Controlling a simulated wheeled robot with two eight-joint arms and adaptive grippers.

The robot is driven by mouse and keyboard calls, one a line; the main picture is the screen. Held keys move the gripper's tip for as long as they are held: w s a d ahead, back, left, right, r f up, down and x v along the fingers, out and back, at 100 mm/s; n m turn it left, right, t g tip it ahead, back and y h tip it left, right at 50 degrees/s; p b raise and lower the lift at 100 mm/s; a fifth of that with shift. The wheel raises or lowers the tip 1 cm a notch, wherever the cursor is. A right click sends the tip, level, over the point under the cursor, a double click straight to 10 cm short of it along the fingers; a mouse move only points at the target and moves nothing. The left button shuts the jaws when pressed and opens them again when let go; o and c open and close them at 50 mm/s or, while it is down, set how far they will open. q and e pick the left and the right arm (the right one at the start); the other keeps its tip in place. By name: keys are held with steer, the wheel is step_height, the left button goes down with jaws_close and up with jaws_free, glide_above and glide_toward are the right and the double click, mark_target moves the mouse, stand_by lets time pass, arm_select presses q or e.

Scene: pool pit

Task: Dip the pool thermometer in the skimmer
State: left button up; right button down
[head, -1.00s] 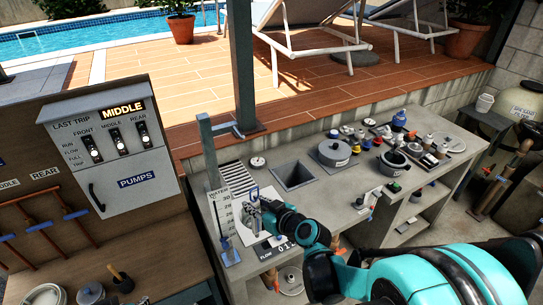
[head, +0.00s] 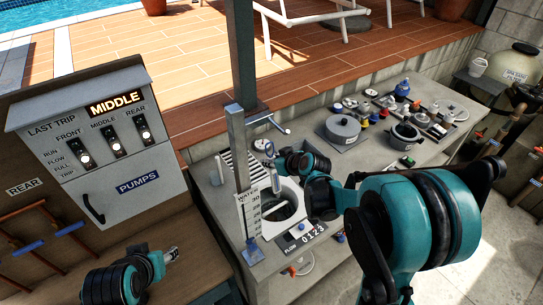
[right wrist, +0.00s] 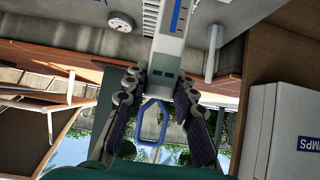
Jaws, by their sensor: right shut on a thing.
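My right gripper (head: 277,163) is shut on the pool thermometer (head: 275,182), a pale slim body with a blue loop at its top. The thermometer hangs down, and its lower end overlaps the back left edge of the round skimmer opening (head: 287,212) in the bench. I cannot tell whether the tip is inside the opening or above it. In the right wrist view the blue loop (right wrist: 150,122) shows between the fingers, and the pale body with a blue stripe runs away upward. My left gripper (head: 171,254) is low at left, over the brown bench; its jaws are unclear.
A grey post with a water scale (head: 249,212) stands left of the opening, close to the thermometer. A flow counter (head: 300,236) lies in front. The pumps box (head: 97,140) stands at left.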

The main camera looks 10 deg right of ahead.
mark_target(278, 193)
step_height(278, 193, down, 2)
steer(key=shift+s+f+b, duration=0.1)
steer(key=shift+f+b, duration=0.05)
steer(key=shift+b, duration=0.5)
steer(key=shift+s+d+f+b, duration=0.1)
steer(key=shift+s+f+b, duration=0.05)
steer(key=shift+f+b, duration=0.4)
steer(key=shift+s+f+b, duration=0.15)
steer(key=shift+f+b, duration=0.25)
steer(key=shift+f, duration=0.2)
steer(key=shift+s+d+f+b, duration=0.15)
steer(key=shift+s+f+b, duration=0.25)
steer(key=shift+f+b, duration=1.1)
steer(key=shift+s+d+f+b, duration=0.15)
steer(key=shift+s+f+b, duration=0.25)
steer(key=shift+f+b, duration=1.1)
steer(key=shift+s+d+f+b, duration=0.15)
steer(key=shift+s+f+b, duration=0.25)
steer(key=shift+f+b, duration=1.1)
steer(key=shift+f+p, duration=0.15)
steer(key=shift+p, duration=0.15)
stand_by(1.3)
